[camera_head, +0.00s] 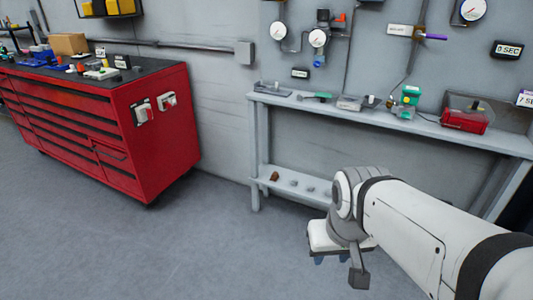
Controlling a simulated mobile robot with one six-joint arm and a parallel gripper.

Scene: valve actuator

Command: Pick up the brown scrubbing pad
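A small brown object (275,176) lies at the left end of the grey bench's lower shelf. It may be the brown scrubbing pad, but it is too small to tell for sure. My gripper (332,261) hangs at the end of my white arm, in front of the bench and to the right of the brown object, apart from it. It points down over the floor. Its fingers are mostly hidden under the wrist, so I cannot see whether they are open or shut.
The grey bench (258,145) has tools and fittings on top and several small grey pieces on its lower shelf. A red tool cabinet (165,130) stands left with clutter on it. Gauges hang on the wall. The floor (150,255) between is clear.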

